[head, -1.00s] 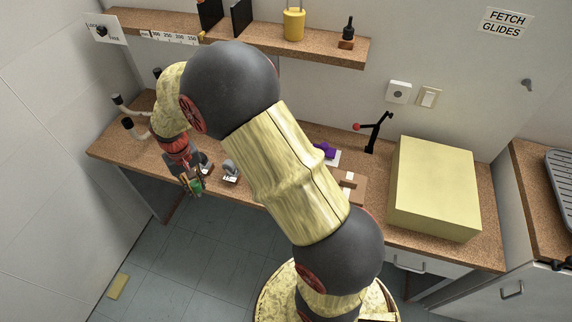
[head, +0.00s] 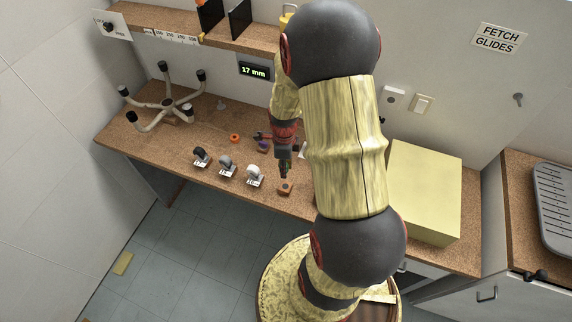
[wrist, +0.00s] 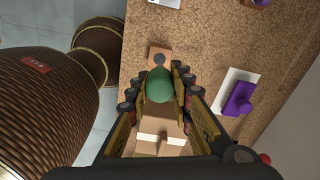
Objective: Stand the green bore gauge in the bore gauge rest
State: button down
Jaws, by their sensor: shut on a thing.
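My gripper (wrist: 158,88) is shut on the green bore gauge (wrist: 159,86), whose rounded green end faces the wrist camera. Its lower end is hidden. In the head view my gripper (head: 284,166) points down just above a small wooden block, which looks like the bore gauge rest (head: 285,188), near the front edge of the bench. In the wrist view the rest (wrist: 157,54) shows just beyond the gauge, with a dark round spot on top. I cannot tell whether gauge and rest touch.
Black, grey and white casters (head: 227,167) stand in a row left of the rest. An upturned chair base (head: 168,103) lies at the back left. A purple piece (wrist: 238,99) on a white card and a white-striped wooden block (wrist: 161,142) lie close by. A yellow box (head: 424,190) stands right.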

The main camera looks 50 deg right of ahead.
jog(key=shift+s+d+m, duration=0.15)
jog(key=shift+s+m, duration=0.1)
jog(key=shift+m, duration=0.05)
jog(key=b, duration=0.4)
send_over(286, 182)
jog(key=s+a, duration=0.1)
jog(key=shift+s+a+f, duration=0.1)
jog(key=shift+f, duration=1.35)
jog(key=shift+a+f, duration=0.1)
jog(key=shift+f, duration=1.35)
jog(key=shift+f, duration=0.15)
jog(key=shift+f, duration=0.35)
jog(key=shift+f+b, duration=1.05)
jog(key=shift+f, duration=0.45)
jog(key=c, duration=1.6)
grip_release()
jog(key=shift+o, duration=0.5)
